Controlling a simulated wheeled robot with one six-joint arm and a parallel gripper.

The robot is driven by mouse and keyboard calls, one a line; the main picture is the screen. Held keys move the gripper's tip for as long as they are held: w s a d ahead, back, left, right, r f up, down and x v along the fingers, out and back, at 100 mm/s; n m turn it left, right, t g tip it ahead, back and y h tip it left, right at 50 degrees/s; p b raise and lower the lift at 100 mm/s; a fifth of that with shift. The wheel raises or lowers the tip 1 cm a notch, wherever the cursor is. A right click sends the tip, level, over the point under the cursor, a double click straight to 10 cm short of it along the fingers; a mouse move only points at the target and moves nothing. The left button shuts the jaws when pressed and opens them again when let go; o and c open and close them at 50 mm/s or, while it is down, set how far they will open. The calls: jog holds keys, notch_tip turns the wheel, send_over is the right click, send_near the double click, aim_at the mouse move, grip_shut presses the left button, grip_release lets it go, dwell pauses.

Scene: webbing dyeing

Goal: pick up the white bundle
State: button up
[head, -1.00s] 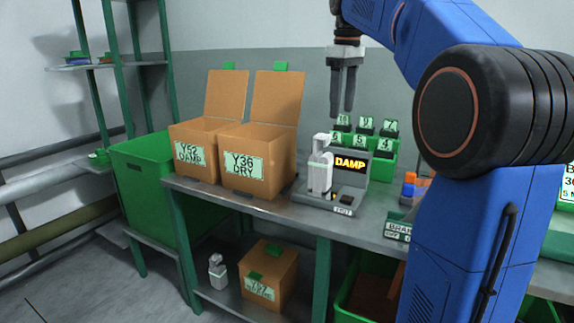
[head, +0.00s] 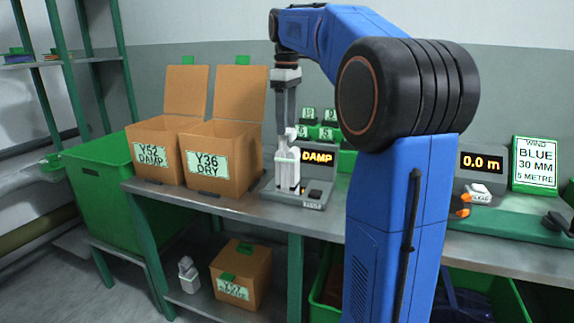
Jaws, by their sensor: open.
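A white bundle (head: 287,170) stands upright on the grey meter (head: 315,186), whose display reads DAMP. My gripper (head: 285,122) points straight down just above the bundle, with its fingertips close to the bundle's narrow top. I cannot tell whether they touch it. The jaws are open, though the fingers overlap in this view and the gap hardly shows. A second white bundle (head: 188,274) stands on the lower shelf, well away from my gripper.
Open cartons marked Y52 DAMP (head: 152,155) and Y36 DRY (head: 207,165) stand left of the meter. Numbered green holders (head: 325,133) are behind it. A carton (head: 240,283) sits below. My arm hides the bench's middle; a length display (head: 482,163) is at right.

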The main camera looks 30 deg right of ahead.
aim_at(288, 151)
jog(key=shift+s+f, duration=0.15)
jog(key=shift+f, duration=1.75)
jog(key=shift+s+f, duration=0.1)
jog(key=shift+f, duration=1.75)
grip_shut()
